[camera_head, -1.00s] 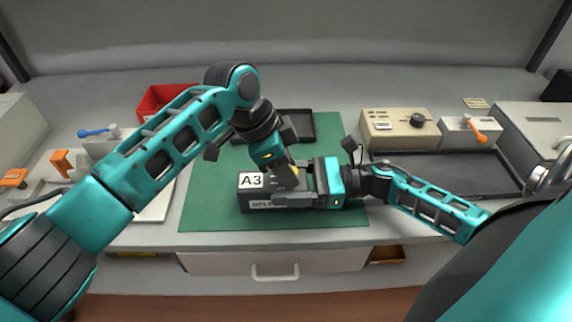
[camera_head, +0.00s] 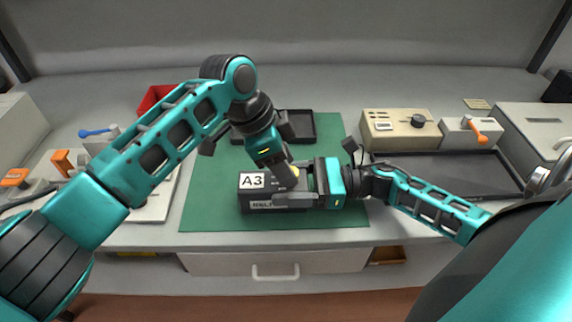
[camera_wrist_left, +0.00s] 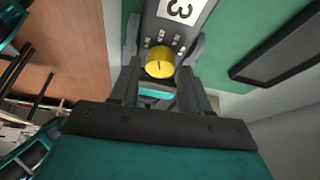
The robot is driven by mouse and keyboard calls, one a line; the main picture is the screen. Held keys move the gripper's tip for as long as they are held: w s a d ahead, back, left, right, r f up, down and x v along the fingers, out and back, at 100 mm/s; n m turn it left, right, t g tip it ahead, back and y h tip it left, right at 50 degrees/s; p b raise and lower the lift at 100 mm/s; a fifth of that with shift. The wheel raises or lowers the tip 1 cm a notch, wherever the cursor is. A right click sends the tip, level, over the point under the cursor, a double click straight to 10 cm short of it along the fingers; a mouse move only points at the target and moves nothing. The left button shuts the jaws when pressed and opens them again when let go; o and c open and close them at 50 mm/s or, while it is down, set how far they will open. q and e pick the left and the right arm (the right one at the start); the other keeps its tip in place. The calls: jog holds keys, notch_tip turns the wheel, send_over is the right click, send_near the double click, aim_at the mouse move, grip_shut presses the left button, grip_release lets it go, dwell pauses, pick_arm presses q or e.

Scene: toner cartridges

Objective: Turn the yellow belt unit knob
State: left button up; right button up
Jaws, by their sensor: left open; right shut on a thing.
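The belt unit (camera_head: 258,192) is a dark box with a white A3 label and a second label on its front side, lying on a green mat (camera_head: 210,212). Its yellow knob (camera_wrist_left: 160,63) shows in the left wrist view, between and just beyond the fingertips; in the head view only a bit of yellow shows beside the left fingers. My left gripper (camera_wrist_left: 158,80) is open and points down over the knob; whether the fingers touch it I cannot tell. My right gripper (camera_head: 300,197) is shut on the unit's right end from the right side.
A black tray (camera_head: 303,138) lies behind the unit on the mat. A red bin (camera_head: 152,98) stands at the back left. A beige device (camera_head: 385,130) with a dark knob and a box with an orange lever (camera_head: 478,132) stand to the right. The mat's front left is clear.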

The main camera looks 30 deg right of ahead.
pick_arm(q)
jog(key=v, duration=1.1)
jog(key=shift+f, duration=0.1)
pick_arm(e)
jog(key=o, duration=1.5)
jog(key=shift+d, duration=0.1)
jog(key=b+v, duration=0.1)
jog(key=v, duration=0.6)
jog(key=shift+s+d, duration=0.15)
jog(key=shift+s, duration=0.05)
pick_arm(q)
jog(key=shift+f, duration=0.55)
jog(key=shift+s, duration=0.1)
pick_arm(e)
jog(key=shift+s, duration=0.1)
